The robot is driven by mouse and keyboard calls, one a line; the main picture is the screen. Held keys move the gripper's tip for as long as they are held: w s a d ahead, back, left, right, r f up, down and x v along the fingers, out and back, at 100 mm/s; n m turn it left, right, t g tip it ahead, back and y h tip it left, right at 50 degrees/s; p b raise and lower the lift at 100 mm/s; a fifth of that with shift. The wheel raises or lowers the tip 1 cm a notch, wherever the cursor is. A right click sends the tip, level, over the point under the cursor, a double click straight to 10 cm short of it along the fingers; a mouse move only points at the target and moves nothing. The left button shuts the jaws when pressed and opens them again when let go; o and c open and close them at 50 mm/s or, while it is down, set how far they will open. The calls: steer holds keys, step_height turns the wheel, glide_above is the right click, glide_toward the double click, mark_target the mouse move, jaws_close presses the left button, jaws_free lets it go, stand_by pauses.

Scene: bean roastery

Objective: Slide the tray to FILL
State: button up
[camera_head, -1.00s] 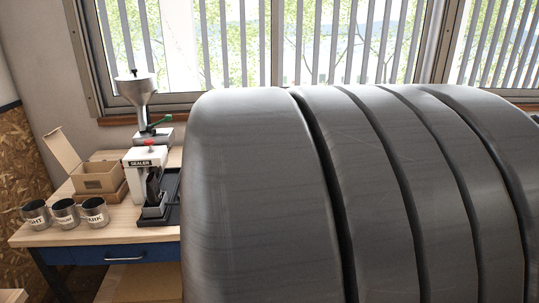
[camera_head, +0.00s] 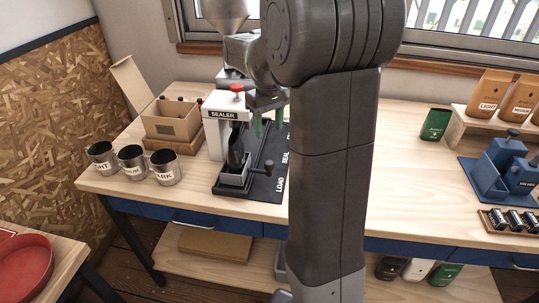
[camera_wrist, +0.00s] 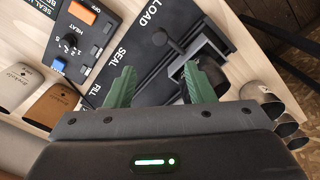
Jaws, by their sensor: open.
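The dark tray (camera_head: 232,180) sits at the front end of the black track board (camera_head: 262,187), beside the LOAD label, with a dark pouch (camera_head: 236,148) upright in it. A rod with a round knob (camera_head: 268,165) extends from the tray toward the right. In the wrist view the tray (camera_wrist: 200,46) is at upper right, partly hidden by a finger. The LOAD, SEAL and FILL labels run down the board (camera_wrist: 150,60) there. My gripper (camera_head: 268,126) is open and empty, over the rear part of the track; it also shows in the wrist view (camera_wrist: 158,68). The knob (camera_wrist: 158,38) lies beyond its fingertips.
The white sealer (camera_head: 220,128) stands left of the track. Several metal cups (camera_head: 132,163) and an open carton (camera_head: 172,120) are farther left. A green pouch (camera_head: 435,124) and blue device (camera_head: 495,182) stand right. My arm hides the bench middle. A heat panel (camera_wrist: 85,38) adjoins the track.

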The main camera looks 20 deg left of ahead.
mark_target(269, 162)
step_height(269, 162, down, 13)
steer(key=shift+r, duration=0.2)
jaws_close()
stand_by(0.3)
